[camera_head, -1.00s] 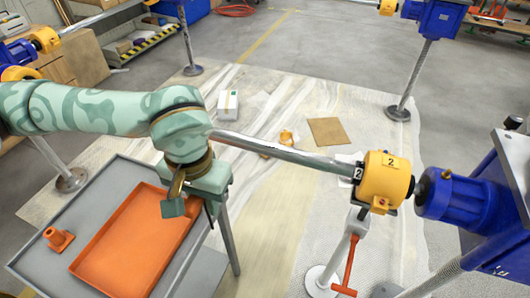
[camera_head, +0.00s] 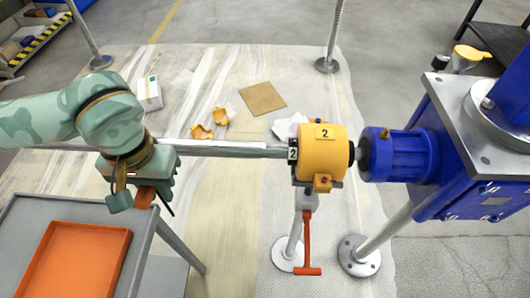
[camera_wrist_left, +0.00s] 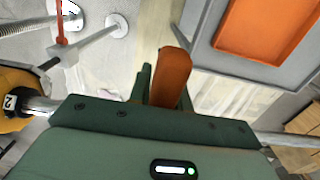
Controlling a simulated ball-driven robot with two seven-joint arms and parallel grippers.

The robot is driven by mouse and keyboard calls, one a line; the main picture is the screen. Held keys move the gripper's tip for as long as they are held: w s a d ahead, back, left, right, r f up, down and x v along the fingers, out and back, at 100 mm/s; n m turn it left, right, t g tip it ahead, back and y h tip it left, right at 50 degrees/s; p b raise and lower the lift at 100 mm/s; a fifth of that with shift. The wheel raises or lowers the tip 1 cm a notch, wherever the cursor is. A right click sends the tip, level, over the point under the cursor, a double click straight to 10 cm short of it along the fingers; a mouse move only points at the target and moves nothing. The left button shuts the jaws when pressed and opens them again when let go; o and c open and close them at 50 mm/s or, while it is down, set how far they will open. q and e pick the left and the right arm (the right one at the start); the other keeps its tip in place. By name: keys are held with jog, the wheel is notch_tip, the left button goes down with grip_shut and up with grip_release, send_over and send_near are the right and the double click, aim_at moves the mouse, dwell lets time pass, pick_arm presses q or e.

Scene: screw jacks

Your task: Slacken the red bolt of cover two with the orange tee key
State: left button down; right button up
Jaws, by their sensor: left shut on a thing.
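Yellow cover two (camera_head: 335,150), labelled 2, sits around the pipe at the blue motor. In the left wrist view the piece (camera_wrist_left: 170,78) sticks out between the fingers as a rounded bar; the rest is hidden. My right gripper is not in view.
The pipe (camera_head: 225,149) runs from behind my left arm to the cover. A red T-shaped handle (camera_head: 307,245) hangs at the stand under the cover. The blue motor (camera_head: 398,155) is right of it. An orange tray (camera_head: 75,262) lies on the grey cart (camera_head: 28,215).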

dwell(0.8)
pick_arm(q)
jog(key=shift+w+r, duration=0.1)
jog(key=shift+r, duration=0.1)
jog(key=w+d+r, duration=0.2)
jog(key=d+r, duration=0.3)
jog(key=d, duration=0.5)
jog(key=w+d+r+n, duration=0.1)
jog(key=d+r, duration=0.4)
jog(key=d, duration=0.5)
jog(key=w+d+r, duration=0.2)
jog(key=d+r, duration=0.3)
jog(key=d, duration=0.6)
notch_tip(320, 180, down, 7)
jog(key=m, duration=0.7)
jog(key=shift+w+a, duration=0.2)
jog(key=shift+w, duration=0.15)
